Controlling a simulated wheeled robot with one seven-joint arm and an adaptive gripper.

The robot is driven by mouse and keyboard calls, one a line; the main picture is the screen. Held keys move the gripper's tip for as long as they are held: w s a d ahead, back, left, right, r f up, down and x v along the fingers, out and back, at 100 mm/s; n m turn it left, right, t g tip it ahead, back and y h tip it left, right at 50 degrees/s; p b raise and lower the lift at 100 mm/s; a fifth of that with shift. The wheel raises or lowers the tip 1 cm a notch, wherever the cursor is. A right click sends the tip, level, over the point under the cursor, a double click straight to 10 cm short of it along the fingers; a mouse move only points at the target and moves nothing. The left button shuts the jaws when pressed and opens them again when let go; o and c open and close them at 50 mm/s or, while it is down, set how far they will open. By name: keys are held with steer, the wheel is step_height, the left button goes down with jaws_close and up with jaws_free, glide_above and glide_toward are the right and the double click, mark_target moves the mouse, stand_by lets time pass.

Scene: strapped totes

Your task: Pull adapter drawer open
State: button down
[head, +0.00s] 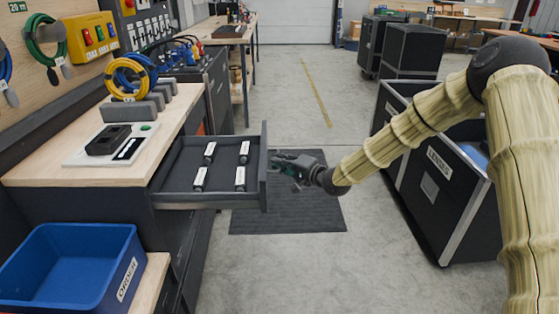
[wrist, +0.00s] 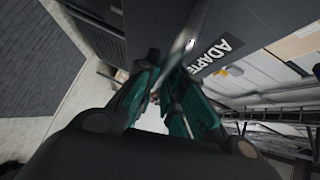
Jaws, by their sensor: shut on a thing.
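The adapter drawer (head: 172,181) is pulled out of the dark cabinet under the wooden bench in the head view. Several small dark adapters with white labels (head: 200,177) lie in it. My gripper (head: 277,163) is at the outer side of the drawer front (head: 264,168). In the wrist view the teal fingers of my gripper (wrist: 160,95) are closed around the metal drawer handle (wrist: 186,38). The fingertips' exact contact on the handle is partly hidden by the fingers.
A blue order tote (head: 70,262) stands at the lower left. A white board with a black block (head: 108,140) lies on the bench. A black "LENSES" case (head: 440,190) stands at the right, behind my arm. Dark mat (head: 290,215) and clear floor lie between.

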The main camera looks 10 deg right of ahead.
steer(key=shift+s+d+f, duration=0.15)
steer(key=shift+d, duration=0.05)
steer(key=c, duration=1.5)
jaws_free()
steer(key=shift+d, duration=0.1)
steer(key=v, duration=1.2)
